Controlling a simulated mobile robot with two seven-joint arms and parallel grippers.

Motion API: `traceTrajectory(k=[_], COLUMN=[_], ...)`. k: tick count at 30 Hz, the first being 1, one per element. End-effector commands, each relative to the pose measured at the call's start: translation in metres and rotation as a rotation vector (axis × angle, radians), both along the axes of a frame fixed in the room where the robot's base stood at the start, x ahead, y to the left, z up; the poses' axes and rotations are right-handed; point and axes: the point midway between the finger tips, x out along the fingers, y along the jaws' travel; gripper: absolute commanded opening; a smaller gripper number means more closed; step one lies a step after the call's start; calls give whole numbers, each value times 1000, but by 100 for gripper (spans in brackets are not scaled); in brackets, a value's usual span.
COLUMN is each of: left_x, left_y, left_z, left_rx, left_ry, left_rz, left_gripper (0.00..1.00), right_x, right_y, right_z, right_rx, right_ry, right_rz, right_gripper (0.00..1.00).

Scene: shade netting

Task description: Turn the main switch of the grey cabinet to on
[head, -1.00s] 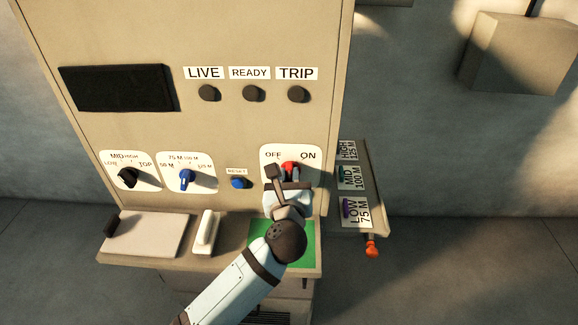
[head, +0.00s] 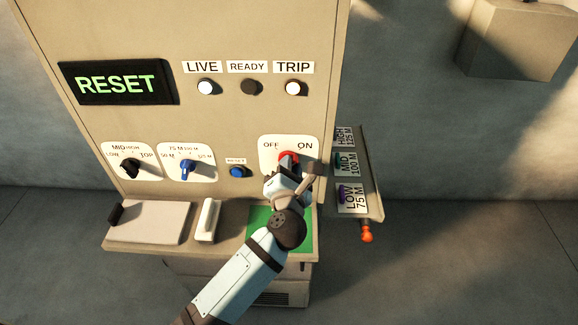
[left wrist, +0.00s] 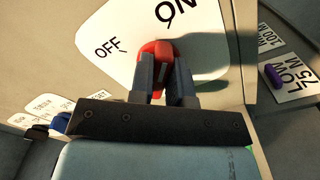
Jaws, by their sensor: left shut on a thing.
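The grey cabinet (head: 225,125) fills the middle of the head view and looks beige in this light. Its main switch (head: 288,157) is a red knob on a white plate (head: 268,157) marked OFF at left and ON at right. My left gripper (head: 286,170) is shut on the knob. In the left wrist view both fingers (left wrist: 166,75) sit on either side of the red knob (left wrist: 154,49). The fingers hide part of the knob, so its exact pointing is hard to read. My right gripper is not in view.
The display (head: 117,84) reads RESET. The LIVE lamp (head: 206,88) and TRIP lamp (head: 293,88) are lit; the READY lamp (head: 251,87) is dark. A blue reset button (head: 237,171) and two selector knobs sit left. A side panel (head: 372,190) with tags stands right.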

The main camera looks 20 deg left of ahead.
Motion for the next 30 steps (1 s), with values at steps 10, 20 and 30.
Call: traceTrajectory(k=[10,20,30], left_x=[0,0,0], left_y=[0,0,0], left_z=[0,0,0], left_rx=[70,73,72], left_ry=[19,20,19], left_rz=[0,0,0], left_gripper=[0,0,43], right_x=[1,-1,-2], right_y=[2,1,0], right_z=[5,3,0], right_rx=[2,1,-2], right_ry=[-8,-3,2], right_rz=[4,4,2], right_gripper=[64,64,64])
